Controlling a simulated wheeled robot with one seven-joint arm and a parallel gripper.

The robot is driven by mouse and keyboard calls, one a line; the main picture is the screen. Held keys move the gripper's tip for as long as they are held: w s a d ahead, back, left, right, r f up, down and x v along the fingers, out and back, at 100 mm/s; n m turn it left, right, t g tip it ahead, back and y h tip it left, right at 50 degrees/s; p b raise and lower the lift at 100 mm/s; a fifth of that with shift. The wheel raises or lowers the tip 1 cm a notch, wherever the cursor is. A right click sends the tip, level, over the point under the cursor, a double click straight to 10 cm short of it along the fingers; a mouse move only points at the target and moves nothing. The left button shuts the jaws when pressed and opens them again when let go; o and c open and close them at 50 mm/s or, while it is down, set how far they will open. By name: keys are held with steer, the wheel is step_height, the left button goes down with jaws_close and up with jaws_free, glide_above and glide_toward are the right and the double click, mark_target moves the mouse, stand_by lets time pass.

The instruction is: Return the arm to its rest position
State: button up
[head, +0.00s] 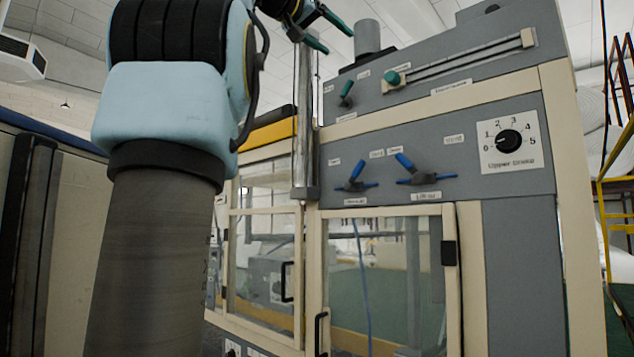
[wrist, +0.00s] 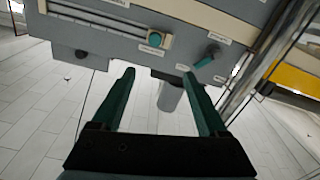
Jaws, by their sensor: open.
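My gripper (head: 325,32) is high at the top of the head view, beside the upper left part of the grey and cream machine (head: 520,240). Its two green fingers are spread apart with nothing between them. In the wrist view my gripper (wrist: 165,95) is also open and empty. The wrist view is tilted, with the machine's slider panel (wrist: 110,25) across the top and white ceiling beyond. My arm fills the left of the head view and hides part of what is behind it.
The machine front carries a green slider knob (head: 392,77), a green lever (head: 346,92), two blue-handled levers (head: 356,175) (head: 410,168) and a black dial (head: 509,141). Below are glazed doors (head: 451,300). A vertical metal post (head: 304,130) stands near my gripper. Yellow railing (head: 603,230) is at right.

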steer(key=w+a+f+n+g+y, duration=0.15)
steer(key=w+f, duration=0.35)
steer(key=f, duration=0.8)
steer(key=w+a+f+n+g+y, duration=0.1)
steer(key=w+f+n+y, duration=0.25)
steer(key=f, duration=0.95)
steer(key=w+a+f+n+g+y, duration=0.15)
steer(key=w+f, duration=0.35)
steer(key=f, duration=0.8)
steer(key=s+a+f+g+y, duration=0.15)
steer(key=s+f, duration=0.25)
steer(key=f, duration=0.7)
steer(key=s+a+f+g+y, duration=0.1)
steer(key=s+f+g+y, duration=0.2)
steer(key=f, duration=0.9)
steer(key=s+a+f+m+g, duration=0.1)
steer(key=s+a+f+g, duration=0.2)
steer(key=s+f, duration=1.4)
steer(key=shift+s+f+m+y, duration=0.25)
steer(key=shift+s+m+y, duration=0.15)
steer(key=shift+s, duration=0.7)
